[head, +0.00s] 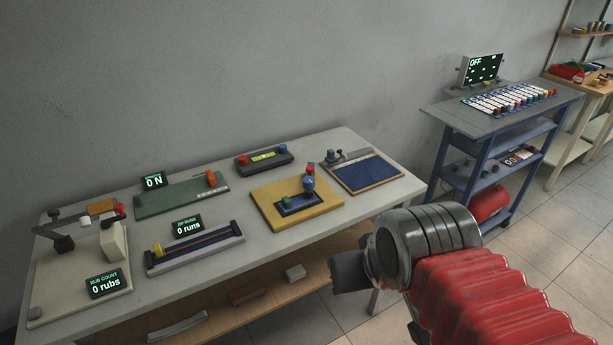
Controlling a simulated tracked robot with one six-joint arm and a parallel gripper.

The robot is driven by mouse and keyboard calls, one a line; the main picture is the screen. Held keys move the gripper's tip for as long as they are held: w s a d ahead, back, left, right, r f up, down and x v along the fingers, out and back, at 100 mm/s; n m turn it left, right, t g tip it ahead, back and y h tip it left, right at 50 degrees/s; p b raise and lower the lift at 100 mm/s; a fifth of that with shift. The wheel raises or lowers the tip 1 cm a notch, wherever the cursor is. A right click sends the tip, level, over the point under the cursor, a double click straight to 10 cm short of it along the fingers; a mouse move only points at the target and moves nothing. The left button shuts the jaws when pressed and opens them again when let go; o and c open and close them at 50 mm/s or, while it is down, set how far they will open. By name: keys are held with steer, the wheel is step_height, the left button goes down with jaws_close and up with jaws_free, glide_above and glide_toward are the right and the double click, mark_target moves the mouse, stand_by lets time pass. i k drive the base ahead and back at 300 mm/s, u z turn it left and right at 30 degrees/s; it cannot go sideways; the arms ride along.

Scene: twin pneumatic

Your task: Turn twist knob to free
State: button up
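No part is labelled as the twist knob, and I cannot tell for certain which one it is. On the yellow board (267,205) on the table, a round blue knob (308,184) stands on a blue base, with a small red part above it. A dark box (263,159) behind it has a red knob (242,160) at its left end and a blue knob (283,149) at its right. My gripper (348,271) is in front of the table's right front edge, apart from these parts. Its dark fingers overlap in view, so their opening is hidden.
The table (232,262) also holds a green board (181,196), a blue pad (363,171), a zip rig reading 0 runs (196,250) and a rub rig reading 0 rubs (108,284). A blue cart (449,114) with an OFF screen (481,68) stands right. Floor between them is clear.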

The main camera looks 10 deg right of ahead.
mark_target(308, 181)
steer(key=z, duration=0.05)
steer(key=i, duration=1)
steer(key=u, duration=0.05)
